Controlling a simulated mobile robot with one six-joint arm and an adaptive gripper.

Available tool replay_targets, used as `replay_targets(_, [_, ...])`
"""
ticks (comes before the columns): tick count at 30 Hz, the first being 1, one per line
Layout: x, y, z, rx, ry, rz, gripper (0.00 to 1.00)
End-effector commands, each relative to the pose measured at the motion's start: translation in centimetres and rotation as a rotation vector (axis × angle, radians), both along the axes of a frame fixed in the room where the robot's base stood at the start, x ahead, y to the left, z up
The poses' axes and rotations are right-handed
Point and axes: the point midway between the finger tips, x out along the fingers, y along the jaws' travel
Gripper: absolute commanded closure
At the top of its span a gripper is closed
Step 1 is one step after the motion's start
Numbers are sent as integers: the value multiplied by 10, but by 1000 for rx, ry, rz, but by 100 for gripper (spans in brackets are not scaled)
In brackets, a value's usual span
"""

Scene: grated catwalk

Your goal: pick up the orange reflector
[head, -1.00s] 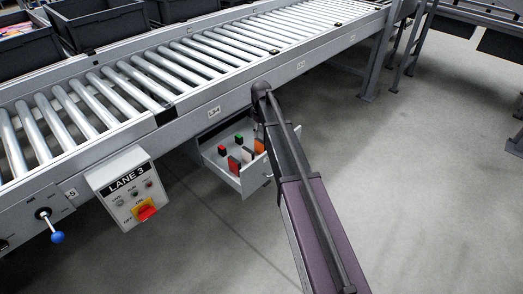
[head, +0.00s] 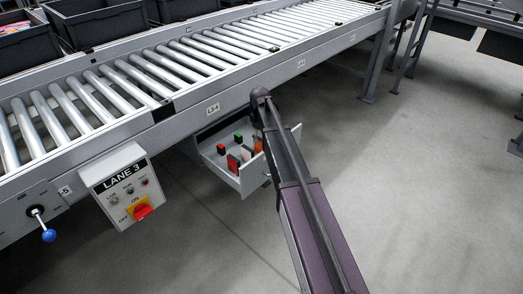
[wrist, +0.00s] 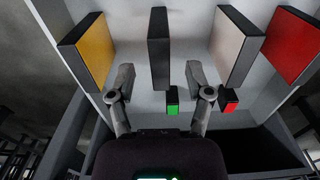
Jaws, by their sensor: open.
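In the head view, an orange reflector (head: 258,145) stands in the open drawer (head: 256,178) under the conveyor, partly covered by my arm. In the wrist view, a dark slab (wrist: 158,35) stands edge-on, in line with the gap between my fingers; its face colour does not show. By its place it looks like the orange reflector, but I cannot be sure. An amber-yellow reflector (wrist: 94,50) is to its left, and a white one (wrist: 236,50) and a red one (wrist: 292,46) are to its right. My gripper (wrist: 159,73) is open with nothing clamped.
A small green block (wrist: 172,106) and a small red block (wrist: 229,104) are also in the drawer. The roller conveyor (head: 200,68) runs above it. The Lane 3 control box (head: 118,183) hangs to the left.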

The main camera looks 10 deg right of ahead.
Motion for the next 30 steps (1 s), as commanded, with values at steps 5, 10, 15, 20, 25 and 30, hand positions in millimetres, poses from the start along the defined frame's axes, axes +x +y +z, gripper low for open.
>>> replay_targets(5, [0, 0, -14, 0, 0, 0, 34])
replay_targets(10, [0, 0, -16, 0, 0, 0, 34])
replay_targets(15, [0, 0, -16, 0, 0, 0, 34])
replay_targets(20, [0, 0, -16, 0, 0, 0, 34])
replay_targets(25, [0, 0, -16, 0, 0, 0, 34])
replay_targets(30, [0, 0, -16, 0, 0, 0, 67])
